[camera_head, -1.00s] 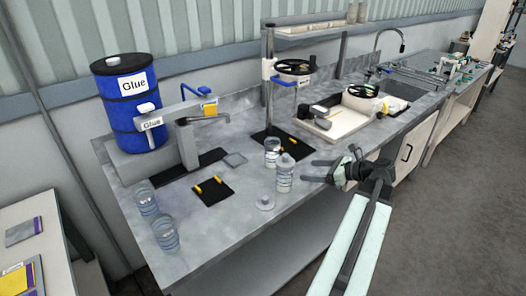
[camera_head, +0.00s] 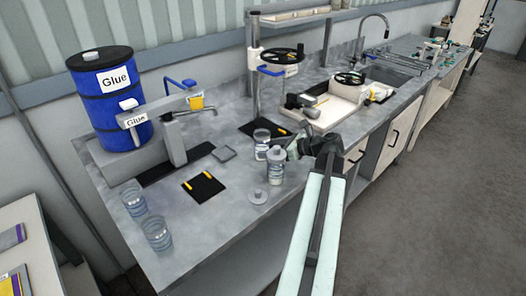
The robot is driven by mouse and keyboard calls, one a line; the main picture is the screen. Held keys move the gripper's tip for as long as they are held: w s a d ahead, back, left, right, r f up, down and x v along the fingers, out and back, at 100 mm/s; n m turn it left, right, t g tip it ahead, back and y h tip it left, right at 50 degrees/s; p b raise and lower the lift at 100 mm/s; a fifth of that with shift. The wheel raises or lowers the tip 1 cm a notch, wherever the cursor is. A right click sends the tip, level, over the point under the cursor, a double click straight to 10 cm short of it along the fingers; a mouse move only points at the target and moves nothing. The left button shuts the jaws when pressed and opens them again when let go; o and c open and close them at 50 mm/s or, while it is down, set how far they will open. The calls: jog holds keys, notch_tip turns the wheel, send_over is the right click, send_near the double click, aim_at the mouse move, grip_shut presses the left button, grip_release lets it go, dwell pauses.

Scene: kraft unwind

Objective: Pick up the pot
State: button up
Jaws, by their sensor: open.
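Several clear pots stand on the grey bench. A lidded pot (camera_head: 276,172) stands upright beside another pot (camera_head: 261,143) just behind it. Two open pots, one (camera_head: 133,201) and another (camera_head: 157,234), stand at the bench's front left. I cannot tell which one the task means. My gripper (camera_head: 288,151) is open just right of the lidded pot, at about the height of its top.
A loose round lid (camera_head: 258,197) lies in front of the lidded pot. A black mat with yellow strips (camera_head: 204,187) lies to the left. A blue glue drum (camera_head: 110,100), a dispenser (camera_head: 172,140) and a press stand (camera_head: 254,70) stand behind. Bare bench lies between mat and front pots.

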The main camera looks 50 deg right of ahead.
aim_at(256, 147)
jog(key=shift+w+a, duration=0.1)
jog(key=shift+w, duration=0.3)
jog(key=b+x, duration=0.2)
jog(key=x, duration=0.4)
jog(key=shift+r, duration=0.25)
jog(key=c, duration=1.5)
